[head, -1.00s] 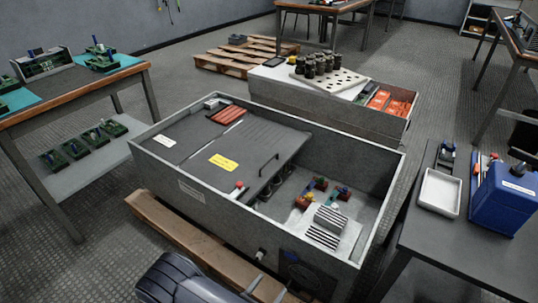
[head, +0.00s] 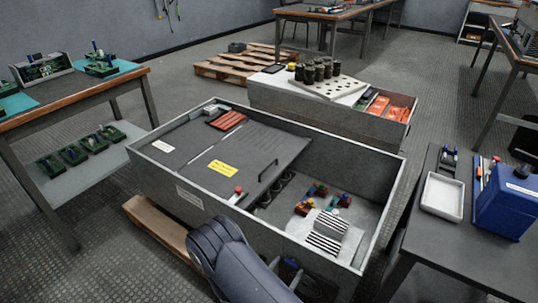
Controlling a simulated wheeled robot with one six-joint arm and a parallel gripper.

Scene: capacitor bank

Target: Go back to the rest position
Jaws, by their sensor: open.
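My arm, a dark padded link, rises from the bottom edge in the head view and covers part of the cabinet's near wall. My gripper (head: 284,271) shows just right of it, low in the picture, in front of the near wall of the large grey open-topped cabinet (head: 385,205). Its two thin fingers are apart, and I see nothing between them. Part of the gripper is hidden behind the arm.
The cabinet holds a dark cover panel (head: 265,143) with a handle, a striped block (head: 331,224) and small coloured parts. A bench (head: 95,93) stands left. A dark table (head: 455,249) with a white tray (head: 442,196) and blue bin (head: 507,200) stands right. A wooden pallet (head: 159,223) lies below.

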